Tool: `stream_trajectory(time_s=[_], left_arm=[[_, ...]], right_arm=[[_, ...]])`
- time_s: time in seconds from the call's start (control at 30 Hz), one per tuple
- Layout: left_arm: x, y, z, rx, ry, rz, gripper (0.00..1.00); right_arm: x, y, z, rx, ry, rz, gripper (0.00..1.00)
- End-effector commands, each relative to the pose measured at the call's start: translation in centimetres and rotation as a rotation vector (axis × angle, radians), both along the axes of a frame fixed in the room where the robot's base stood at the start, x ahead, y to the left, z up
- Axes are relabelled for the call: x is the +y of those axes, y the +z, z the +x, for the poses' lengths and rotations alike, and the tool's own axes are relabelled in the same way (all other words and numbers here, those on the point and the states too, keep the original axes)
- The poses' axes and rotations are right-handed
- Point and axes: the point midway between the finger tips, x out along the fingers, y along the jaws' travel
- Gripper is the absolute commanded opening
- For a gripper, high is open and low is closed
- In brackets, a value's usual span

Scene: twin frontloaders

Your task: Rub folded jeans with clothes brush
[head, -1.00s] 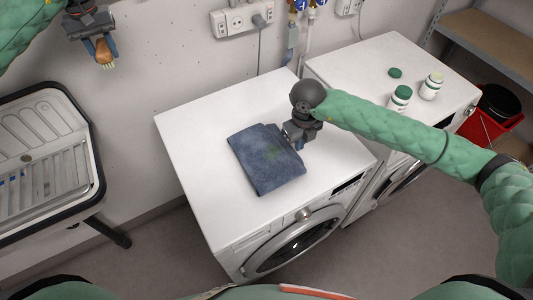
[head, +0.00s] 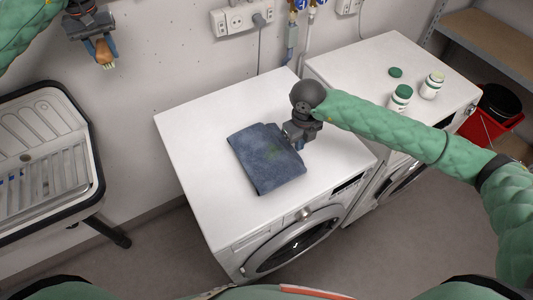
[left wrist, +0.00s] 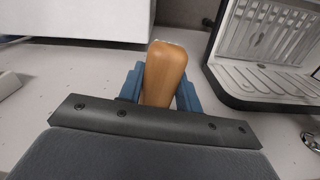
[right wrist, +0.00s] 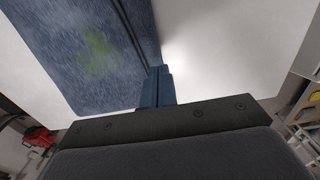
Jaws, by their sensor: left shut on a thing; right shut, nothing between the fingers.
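The folded jeans (head: 266,160) lie flat on the white top of the left washing machine, with a green stain on them. The stained jeans also show in the right wrist view (right wrist: 75,55). My left gripper (head: 101,45) is up by the wall at the upper left, shut on the clothes brush (head: 105,54), bristles downward. Its wooden back fills the space between the blue fingers in the left wrist view (left wrist: 165,75). My right gripper (head: 300,143) is shut with nothing between its fingers. Its fingertips (right wrist: 157,85) are at the right edge of the jeans; whether they touch is unclear.
The left washing machine (head: 200,130) has free room around the jeans. A second machine (head: 350,60) carries two white bottles (head: 400,98) (head: 432,85) and a green cap (head: 395,72). A drying-rack sink (head: 45,150) stands at left. A red bucket (head: 485,130) is at right.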

Motion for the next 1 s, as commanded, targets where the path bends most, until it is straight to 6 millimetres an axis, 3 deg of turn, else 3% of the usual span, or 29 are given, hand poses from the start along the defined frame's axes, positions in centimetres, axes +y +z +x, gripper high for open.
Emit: stream_trajectory(time_s=[0.47,1.0], left_arm=[[0.0,-0.8,0.0,0.0,0.0,0.0,0.16],[0.0,-0.3,0.0,0.0,0.0,0.0,0.16]], right_arm=[[0.0,-0.8,0.0,0.0,0.0,0.0,0.0],[0.0,1.7,0.0,0.0,0.0,0.0,0.0]])
